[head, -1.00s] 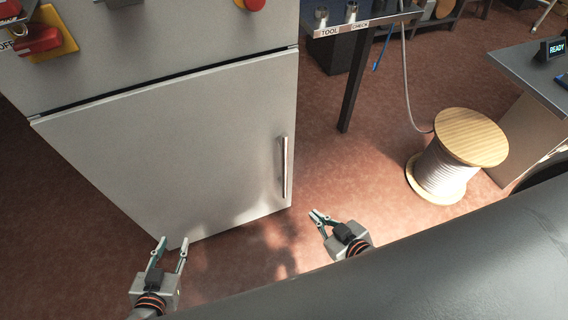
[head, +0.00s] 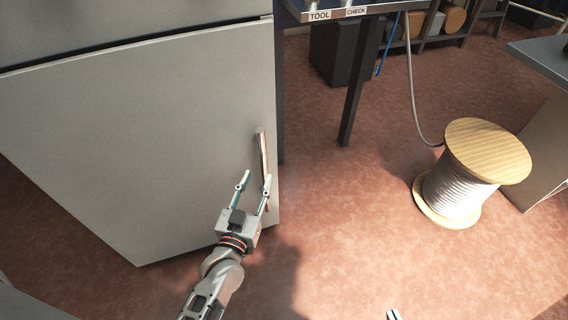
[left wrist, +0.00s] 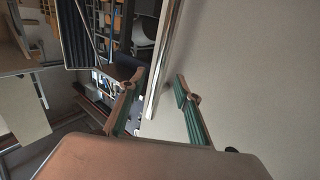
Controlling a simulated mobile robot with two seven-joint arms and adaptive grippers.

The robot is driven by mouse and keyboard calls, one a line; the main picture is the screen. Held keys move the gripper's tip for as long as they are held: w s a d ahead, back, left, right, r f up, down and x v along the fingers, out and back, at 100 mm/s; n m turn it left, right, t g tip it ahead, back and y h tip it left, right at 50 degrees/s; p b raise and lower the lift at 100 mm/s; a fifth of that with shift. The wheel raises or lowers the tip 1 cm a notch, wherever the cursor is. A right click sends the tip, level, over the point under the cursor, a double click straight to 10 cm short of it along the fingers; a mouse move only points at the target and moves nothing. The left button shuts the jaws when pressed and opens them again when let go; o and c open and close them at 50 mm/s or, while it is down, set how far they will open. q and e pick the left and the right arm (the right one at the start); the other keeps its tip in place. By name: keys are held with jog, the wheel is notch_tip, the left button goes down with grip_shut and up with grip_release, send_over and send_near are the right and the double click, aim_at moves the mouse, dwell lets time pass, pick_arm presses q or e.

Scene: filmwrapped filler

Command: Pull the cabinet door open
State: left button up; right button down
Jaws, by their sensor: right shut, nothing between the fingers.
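The light grey cabinet door (head: 130,130) fills the left of the head view and looks shut. Its upright metal bar handle (head: 263,150) is near the door's right edge and also shows in the left wrist view (left wrist: 166,45). My left gripper (head: 255,180) is open at the handle's lower part. In the left wrist view its fingers (left wrist: 160,88) stand on either side of the handle's line, not closed on it; contact cannot be told. Only a tip of my right gripper (head: 394,314) shows at the bottom edge, away from the door.
A cable spool (head: 462,180) with wooden flanges stands on the red-brown floor at right. A tool bench (head: 350,13) with a dark leg (head: 362,90) is beyond the cabinet's right side. A grey table (head: 545,58) is at far right. Floor between cabinet and spool is clear.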

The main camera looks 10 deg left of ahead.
aim_at(262, 165)
pick_arm(q)
jog(key=w+b, duration=0.1)
jog(key=w, duration=0.6)
jog(key=shift+w+a, duration=0.1)
jog(key=shift+w, duration=0.15)
grip_shut()
